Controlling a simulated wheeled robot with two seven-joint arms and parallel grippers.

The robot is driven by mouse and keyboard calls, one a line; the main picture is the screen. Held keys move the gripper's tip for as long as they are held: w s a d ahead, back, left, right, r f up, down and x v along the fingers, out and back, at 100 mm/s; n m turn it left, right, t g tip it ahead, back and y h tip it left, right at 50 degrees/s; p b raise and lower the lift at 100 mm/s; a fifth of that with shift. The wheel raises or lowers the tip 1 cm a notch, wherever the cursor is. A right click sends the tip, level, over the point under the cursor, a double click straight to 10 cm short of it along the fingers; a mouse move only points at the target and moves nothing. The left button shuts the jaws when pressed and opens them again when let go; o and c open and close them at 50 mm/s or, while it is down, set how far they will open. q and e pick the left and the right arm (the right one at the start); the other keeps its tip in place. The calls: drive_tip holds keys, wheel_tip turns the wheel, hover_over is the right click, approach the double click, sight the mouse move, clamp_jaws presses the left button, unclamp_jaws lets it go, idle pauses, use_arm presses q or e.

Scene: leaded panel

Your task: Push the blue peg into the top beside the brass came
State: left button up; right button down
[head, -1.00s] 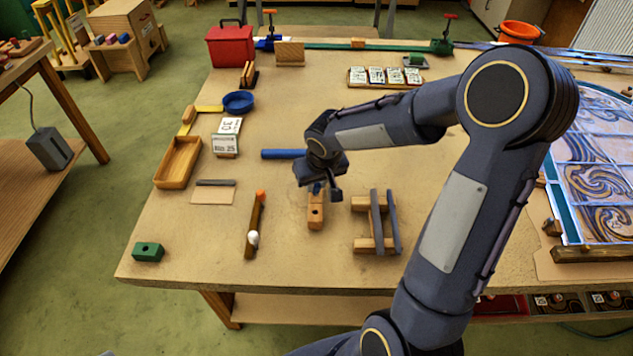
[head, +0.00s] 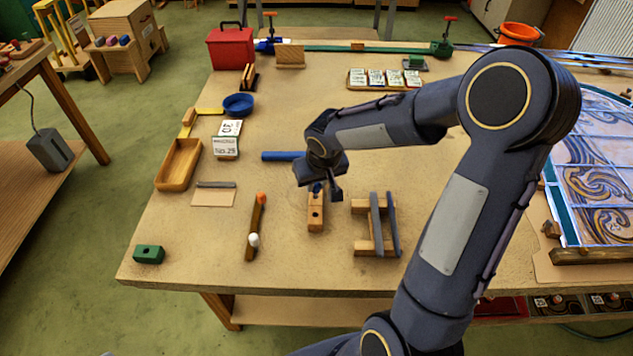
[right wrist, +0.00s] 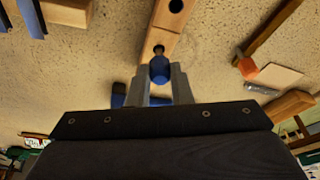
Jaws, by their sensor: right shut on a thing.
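My right gripper (head: 321,190) is shut on the blue peg (right wrist: 160,68). The peg is a short blue cylinder, held between the two grey fingers in the right wrist view. It is at the far end of a wooden block (head: 316,213) with dark round holes; the block also shows in the right wrist view (right wrist: 165,25). The peg's narrow tip is at the block's far hole; I cannot tell how deep it sits. A yellow strip (head: 209,110) lies at the left back; I cannot tell whether it is the brass came. My left gripper is out of view.
A wooden rack (head: 361,246) with grey bars stands just right of the block. A stick (head: 256,222) with orange and white ends lies left. A blue cylinder (head: 280,156) lies behind. The leaded panel (head: 595,165) is far right.

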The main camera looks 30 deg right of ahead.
drive_tip(key=shift+r+p, duration=0.85)
drive_tip(key=shift+r, duration=0.65)
drive_tip(key=c, duration=1.9)
unclamp_jaws()
clamp_jaws()
drive_tip(key=shift+a, duration=0.1)
